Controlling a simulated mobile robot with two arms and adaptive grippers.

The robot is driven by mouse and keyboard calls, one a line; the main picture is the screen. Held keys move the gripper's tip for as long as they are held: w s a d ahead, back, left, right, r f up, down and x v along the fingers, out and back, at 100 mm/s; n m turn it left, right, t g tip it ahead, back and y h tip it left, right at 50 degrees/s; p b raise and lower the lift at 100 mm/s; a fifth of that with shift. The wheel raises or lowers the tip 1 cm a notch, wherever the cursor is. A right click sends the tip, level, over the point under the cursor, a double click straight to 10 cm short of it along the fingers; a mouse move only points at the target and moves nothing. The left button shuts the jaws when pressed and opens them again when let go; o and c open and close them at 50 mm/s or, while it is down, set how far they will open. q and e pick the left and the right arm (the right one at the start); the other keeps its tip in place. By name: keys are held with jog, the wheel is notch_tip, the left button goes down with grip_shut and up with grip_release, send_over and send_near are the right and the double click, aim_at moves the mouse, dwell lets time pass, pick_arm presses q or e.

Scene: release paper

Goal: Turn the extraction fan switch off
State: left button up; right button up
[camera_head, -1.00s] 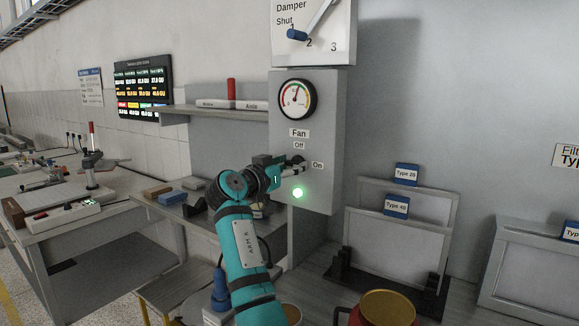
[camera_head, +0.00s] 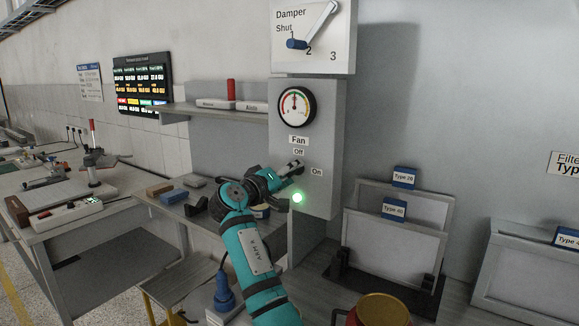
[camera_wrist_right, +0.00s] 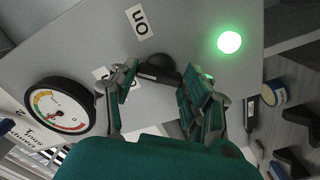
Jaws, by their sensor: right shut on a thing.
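The grey fan panel (camera_head: 312,121) hangs on the wall, with "Off" and "On" labels around a small dark switch (camera_wrist_right: 163,70). A green lamp (camera_head: 297,198) below the switch is lit. My right gripper (camera_head: 292,171) reaches up to the panel from the lower left and is shut on the switch, which its fingers largely hide in the head view. In the right wrist view the dark switch lies between the two fingers (camera_wrist_right: 155,95), and a finger partly covers the "Off" label. The switch's exact angle is hard to tell. My left gripper is out of view.
A round gauge (camera_head: 296,107) sits above the switch, and a damper lever (camera_head: 318,25) is higher up. A shelf (camera_head: 222,113) juts out at left. Framed filters (camera_head: 388,240) stand at right, with a red container (camera_head: 379,310) in front.

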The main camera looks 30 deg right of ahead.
jog(key=shift+r+n+p, duration=0.15)
jog(key=shift+n+p, duration=2.9)
jog(key=shift+n, duration=0.95)
jog(key=o, duration=1.2)
jog(key=shift+w, duration=0.1)
jog(key=shift+c, duration=0.2)
jog(key=v, duration=1.2)
